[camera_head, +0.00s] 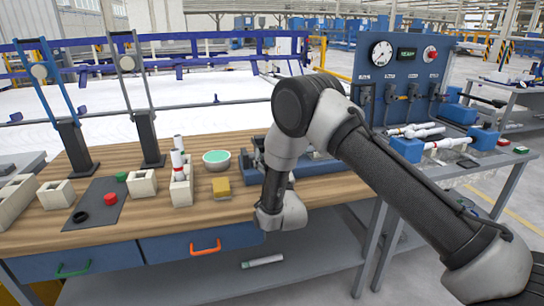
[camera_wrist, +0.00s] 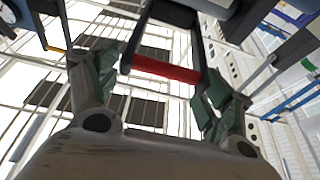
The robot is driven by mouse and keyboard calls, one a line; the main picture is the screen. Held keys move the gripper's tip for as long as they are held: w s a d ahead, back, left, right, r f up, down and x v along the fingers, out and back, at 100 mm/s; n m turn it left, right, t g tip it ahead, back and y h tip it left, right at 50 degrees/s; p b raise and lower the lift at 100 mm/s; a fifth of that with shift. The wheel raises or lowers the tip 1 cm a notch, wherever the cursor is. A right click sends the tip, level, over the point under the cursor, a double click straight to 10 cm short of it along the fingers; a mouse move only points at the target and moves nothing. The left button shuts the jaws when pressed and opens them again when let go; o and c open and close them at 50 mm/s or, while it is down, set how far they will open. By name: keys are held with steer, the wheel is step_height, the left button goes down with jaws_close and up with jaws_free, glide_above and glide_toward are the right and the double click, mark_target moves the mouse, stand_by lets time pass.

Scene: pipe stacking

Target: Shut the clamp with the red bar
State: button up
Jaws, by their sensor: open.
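The clamp's red bar (camera_wrist: 167,69) crosses the middle of the wrist view, tilted slightly, held between two dark arms that run up out of the picture. My gripper (camera_wrist: 157,82) is open and empty. Its two green-padded fingers stand on either side of the bar in the picture; I cannot tell how deep the bar lies between them, and I see no grip on it. In the head view my arm reaches down over the workbench and hides the red bar and my fingers. A blue fixture (camera_head: 322,170) shows partly behind my arm.
Two tall upright levers stand at the back left. A blue gauge panel (camera_head: 405,62) rises behind the right-hand bench.

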steer(key=v, duration=1.2)
